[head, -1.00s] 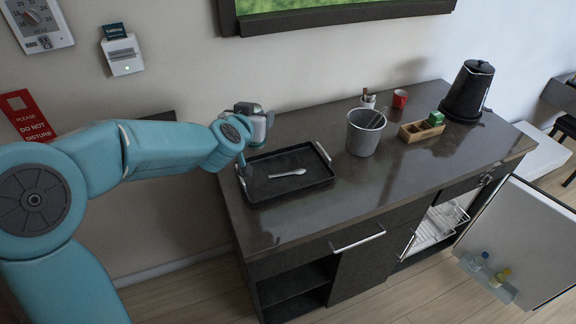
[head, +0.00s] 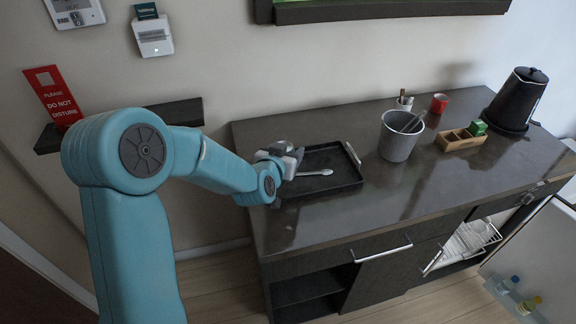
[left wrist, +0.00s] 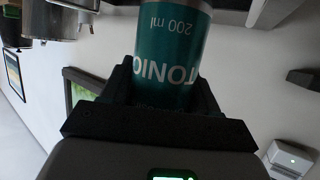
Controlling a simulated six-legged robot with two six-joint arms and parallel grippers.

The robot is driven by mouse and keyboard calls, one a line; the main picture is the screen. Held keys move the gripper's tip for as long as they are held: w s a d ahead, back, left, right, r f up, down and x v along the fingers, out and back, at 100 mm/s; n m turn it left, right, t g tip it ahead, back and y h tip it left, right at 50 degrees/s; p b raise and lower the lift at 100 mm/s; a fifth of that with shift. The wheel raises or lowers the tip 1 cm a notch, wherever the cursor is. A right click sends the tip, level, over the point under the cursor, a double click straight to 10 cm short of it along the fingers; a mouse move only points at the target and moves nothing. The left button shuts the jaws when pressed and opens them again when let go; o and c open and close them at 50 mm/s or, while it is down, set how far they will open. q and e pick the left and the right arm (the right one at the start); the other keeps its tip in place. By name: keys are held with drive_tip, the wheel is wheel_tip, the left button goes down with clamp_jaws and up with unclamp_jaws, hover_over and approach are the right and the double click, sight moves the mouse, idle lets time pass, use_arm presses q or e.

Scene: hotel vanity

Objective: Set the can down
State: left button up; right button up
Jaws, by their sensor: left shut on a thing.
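My left gripper (head: 288,160) is over the left end of the black tray (head: 345,181) on the vanity counter. In the left wrist view its dark fingers (left wrist: 163,84) are shut around a teal can (left wrist: 178,48) with white "TONIC 200 ml" lettering, which appears upside down there. In the head view the gripper and arm mostly hide the can. I cannot tell whether its base touches the tray. A light spoon (head: 315,172) lies on the tray, to the right of the gripper. My right gripper is not in view.
A grey bucket (head: 398,143) stands right of the tray, with a wooden box (head: 459,141), a red cup (head: 439,103) and a black pot (head: 517,98) beyond. The front counter (head: 330,220) is clear. A dark wall shelf (head: 160,113) is near my arm.

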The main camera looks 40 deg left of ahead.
use_arm(q)
drive_tip(key=shift+s+a+f, duration=0.1)
drive_tip(key=shift+f, duration=0.3)
wheel_tip(320, 180, down, 4)
drive_tip(key=shift+r, duration=0.25)
drive_tip(key=shift+w+f, duration=0.25)
drive_tip(key=shift+f, duration=0.05)
drive_tip(key=shift+s, duration=0.1)
drive_tip(key=shift+s+r, duration=0.15)
drive_tip(key=shift+f, duration=0.2)
drive_tip(key=o, duration=1.2)
drive_tip(key=shift+w+f, duration=0.1)
drive_tip(key=shift+w, duration=0.1)
drive_tip(key=shift+s, duration=0.15)
